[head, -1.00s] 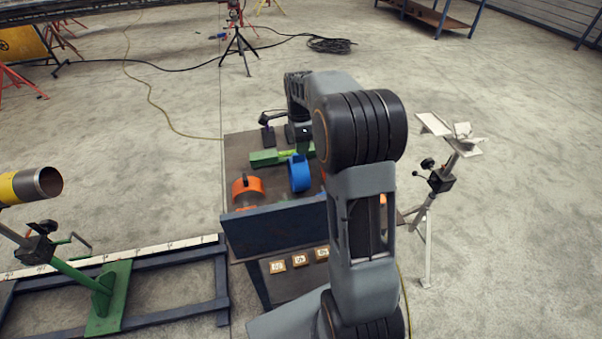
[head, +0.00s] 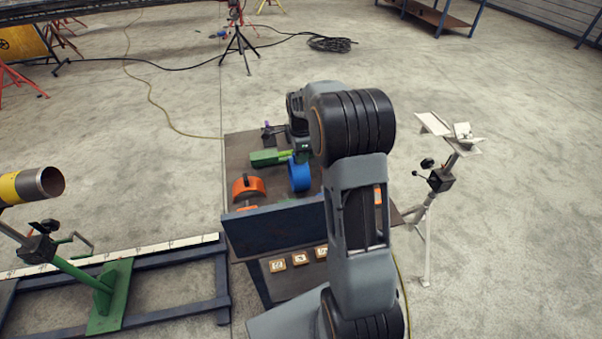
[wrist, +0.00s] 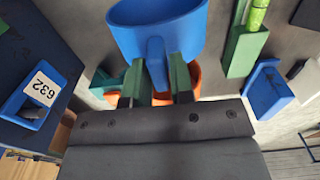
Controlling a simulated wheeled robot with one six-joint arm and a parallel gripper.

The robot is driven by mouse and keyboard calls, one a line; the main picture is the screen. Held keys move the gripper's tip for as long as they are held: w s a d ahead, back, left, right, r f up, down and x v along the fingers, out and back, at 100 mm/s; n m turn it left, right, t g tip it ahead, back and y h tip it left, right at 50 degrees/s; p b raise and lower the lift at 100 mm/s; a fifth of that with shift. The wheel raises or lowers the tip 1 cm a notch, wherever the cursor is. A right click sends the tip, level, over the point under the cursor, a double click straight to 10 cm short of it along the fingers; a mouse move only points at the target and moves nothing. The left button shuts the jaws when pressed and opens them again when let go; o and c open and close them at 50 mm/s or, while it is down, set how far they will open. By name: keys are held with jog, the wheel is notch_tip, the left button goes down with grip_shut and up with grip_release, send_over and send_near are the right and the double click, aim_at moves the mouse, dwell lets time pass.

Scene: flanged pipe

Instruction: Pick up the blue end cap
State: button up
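The blue end cap (head: 299,177) stands on the dark table in the head view, right of an orange cap. In the wrist view the blue end cap (wrist: 157,28) fills the top centre, its narrow blue tab pointing down the picture. My gripper (wrist: 157,70) has its two green fingers on either side of that tab, very close to it. I cannot tell whether they press on it. In the head view my gripper (head: 303,154) is directly behind the cap, partly hidden by my arm.
The orange cap (head: 248,187) sits on the table's left. A green block (head: 268,158) lies behind the caps. A dark blue panel (head: 272,231) stands along the table's front edge. A blue holder with a 632 label (wrist: 37,95) shows in the wrist view. A stand (head: 430,185) is at right.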

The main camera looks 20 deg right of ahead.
grip_shut()
